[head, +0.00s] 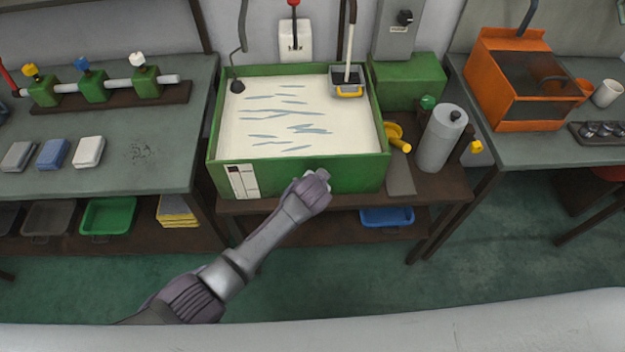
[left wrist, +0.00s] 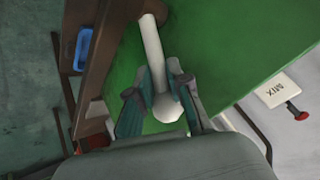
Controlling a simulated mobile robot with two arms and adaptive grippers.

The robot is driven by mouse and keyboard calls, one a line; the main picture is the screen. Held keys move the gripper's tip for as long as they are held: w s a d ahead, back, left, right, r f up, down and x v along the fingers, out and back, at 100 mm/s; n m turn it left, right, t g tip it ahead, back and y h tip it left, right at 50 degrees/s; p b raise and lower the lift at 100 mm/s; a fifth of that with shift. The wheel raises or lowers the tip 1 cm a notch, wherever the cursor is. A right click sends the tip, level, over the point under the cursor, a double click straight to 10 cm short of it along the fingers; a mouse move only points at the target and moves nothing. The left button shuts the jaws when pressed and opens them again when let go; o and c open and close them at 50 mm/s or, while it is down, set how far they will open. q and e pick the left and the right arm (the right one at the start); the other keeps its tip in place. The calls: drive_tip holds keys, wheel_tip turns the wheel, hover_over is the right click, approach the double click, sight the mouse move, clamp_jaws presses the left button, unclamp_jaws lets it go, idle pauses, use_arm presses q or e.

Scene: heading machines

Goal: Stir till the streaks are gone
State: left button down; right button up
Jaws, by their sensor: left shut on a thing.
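A green tank (head: 300,172) holds cream liquid (head: 270,130) with several blue-grey streaks across its middle. My left gripper (head: 318,180) is at the tank's front wall, right of centre. In the left wrist view my left gripper (left wrist: 160,100) is shut on a pale rod (left wrist: 154,50) with a rounded end, beside a green surface (left wrist: 215,50). The head view mostly hides this rod. A white plate marked MIX (left wrist: 275,90) with a red-knobbed lever (left wrist: 298,113) shows in the left wrist view. A similar plate (head: 295,48) is on the wall behind the tank. My right gripper is not in view.
A grey and yellow box (head: 347,88) is at the back right. A grey cylinder (head: 440,140) and yellow handle (head: 400,143) stand right of the tank.

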use_arm(q)
drive_tip(key=shift+d, duration=0.2)
drive_tip(key=c, duration=1.4)
unclamp_jaws()
drive_tip(key=shift+o, duration=0.2)
drive_tip(key=v, duration=1.2)
drive_tip(key=shift+w, duration=0.1)
